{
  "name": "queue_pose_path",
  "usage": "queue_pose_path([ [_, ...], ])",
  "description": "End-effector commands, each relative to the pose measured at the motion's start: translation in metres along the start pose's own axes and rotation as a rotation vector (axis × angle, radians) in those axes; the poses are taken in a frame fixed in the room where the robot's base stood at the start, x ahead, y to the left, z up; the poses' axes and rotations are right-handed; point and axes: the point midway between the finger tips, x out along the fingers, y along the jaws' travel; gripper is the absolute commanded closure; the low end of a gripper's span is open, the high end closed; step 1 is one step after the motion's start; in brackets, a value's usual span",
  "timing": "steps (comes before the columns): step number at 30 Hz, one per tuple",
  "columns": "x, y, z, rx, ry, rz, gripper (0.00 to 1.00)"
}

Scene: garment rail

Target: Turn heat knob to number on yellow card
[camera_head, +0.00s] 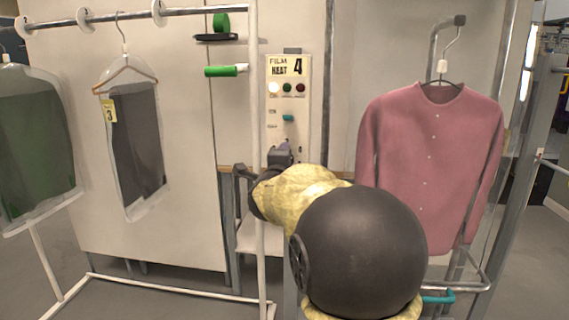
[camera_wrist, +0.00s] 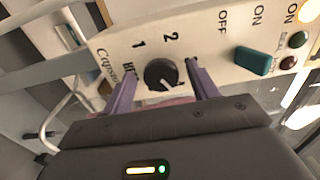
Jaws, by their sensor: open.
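A black round heat knob (camera_wrist: 160,73) with a white pointer line sits on the cream control panel (camera_head: 287,92). In the wrist view the line runs toward the lower right. The printed 1 and 2 show above the knob; other marks are partly hidden by my fingers. My gripper (camera_wrist: 161,68) is open, one finger on each side of the knob; I cannot tell if they touch it. In the head view my gripper (camera_head: 284,150) covers the knob. A yellow card (camera_head: 109,111) on the bagged dark garment reads 3. A pale yellow sign (camera_head: 287,66) on the panel reads FILM HEAT 4.
A teal switch (camera_wrist: 252,61) marked OFF and ON and small round lights (camera_wrist: 298,39) are beside the knob. A white rail post (camera_head: 256,130) stands close left of my gripper. A pink shirt (camera_head: 430,155) hangs at the right. A green-handled bar (camera_head: 222,71) sticks out left of the panel.

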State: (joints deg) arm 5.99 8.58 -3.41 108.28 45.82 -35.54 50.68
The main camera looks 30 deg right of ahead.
Motion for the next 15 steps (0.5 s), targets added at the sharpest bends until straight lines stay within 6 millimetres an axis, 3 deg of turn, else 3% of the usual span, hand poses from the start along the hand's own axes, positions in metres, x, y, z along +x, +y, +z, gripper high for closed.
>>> queue_pose_path([
  [8,-0.015,-0.002,0.000,0.000,-0.001,-0.002,0.41],
  [15,-0.060,-0.002,0.001,0.001,-0.003,-0.002,0.41],
])
